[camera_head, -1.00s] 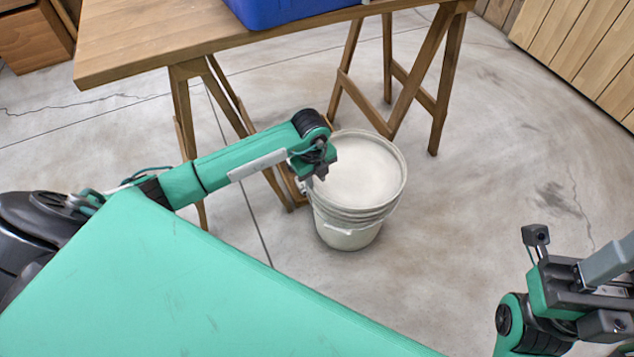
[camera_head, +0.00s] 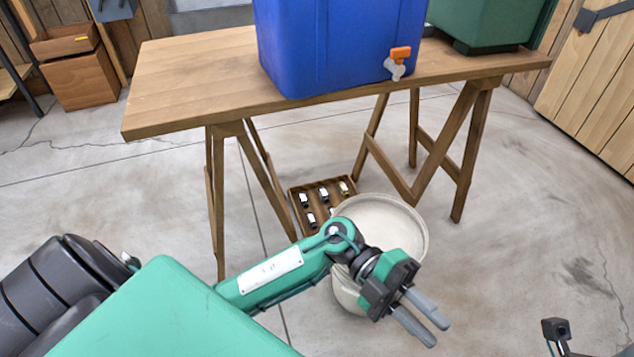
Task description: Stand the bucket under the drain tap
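The pale bucket (camera_head: 385,212) stands upright on the floor in front of the trestle table, its round opening facing up. The drain tap (camera_head: 398,63), with an orange handle and pale spout, sits low on the front of the blue container (camera_head: 335,40) on the table. My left gripper (camera_head: 438,334) is in front of the bucket, hiding much of its wall. Its two grey fingers point down and right, apart, with nothing between them. Whether it touches the bucket cannot be told. Only a small dark part of my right arm shows at the lower right; its fingers are out of view.
The wooden table (camera_head: 190,75) has slanted trestle legs (camera_head: 470,150) near the bucket. A small crate of bottles (camera_head: 322,200) lies on the floor, just behind and left of the bucket. A green container (camera_head: 480,22) stands on the table.

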